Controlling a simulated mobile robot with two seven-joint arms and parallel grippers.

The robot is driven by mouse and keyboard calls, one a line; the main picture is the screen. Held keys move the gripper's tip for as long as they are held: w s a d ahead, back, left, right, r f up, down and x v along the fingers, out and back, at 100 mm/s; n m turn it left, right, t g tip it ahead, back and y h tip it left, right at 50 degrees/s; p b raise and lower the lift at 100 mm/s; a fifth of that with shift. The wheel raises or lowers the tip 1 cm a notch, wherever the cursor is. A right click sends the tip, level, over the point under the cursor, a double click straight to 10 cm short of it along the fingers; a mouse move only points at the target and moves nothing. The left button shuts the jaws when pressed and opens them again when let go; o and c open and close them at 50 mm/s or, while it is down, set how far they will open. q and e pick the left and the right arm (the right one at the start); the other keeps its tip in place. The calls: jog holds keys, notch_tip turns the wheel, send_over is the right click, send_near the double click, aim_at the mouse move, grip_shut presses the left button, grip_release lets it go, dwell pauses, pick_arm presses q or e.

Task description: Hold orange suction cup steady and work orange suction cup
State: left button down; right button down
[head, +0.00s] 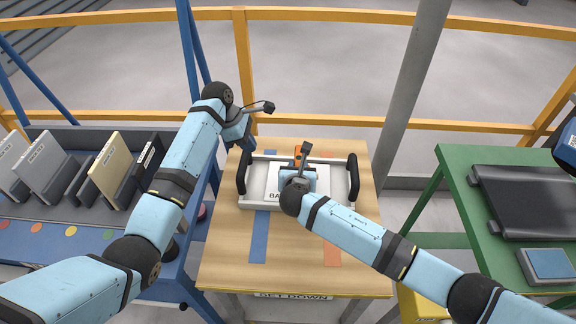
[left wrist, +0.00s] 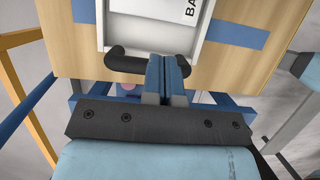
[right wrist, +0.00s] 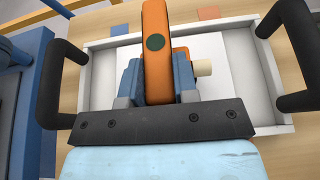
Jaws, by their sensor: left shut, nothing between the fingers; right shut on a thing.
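The orange suction cup (right wrist: 156,35) shows in the right wrist view, with a dark green dot on its face and a pale knob at its right side. In the head view only a bit of its orange (head: 298,150) shows behind my right wrist. My right gripper (right wrist: 158,72) is shut on it, above a white tray (head: 258,204) with black handles. My left gripper (head: 247,143) is shut and empty at the tray's left end. In the left wrist view its blue fingers (left wrist: 166,72) are together beside the tray's black handle (left wrist: 124,62).
The tray lies on a wooden table (head: 222,260) with blue and orange strips. A blue rack of panels (head: 110,168) stands left. A green table (head: 468,225) with a dark slab (head: 515,205) stands right. A yellow rail (head: 330,148) runs behind.

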jog(key=c, duration=0.8)
grip_release()
pick_arm(q)
jog(key=v, duration=1.1)
jog(key=shift+r, duration=0.25)
jog(key=shift+a, duration=0.1)
pick_arm(e)
jog(key=v, duration=1.2)
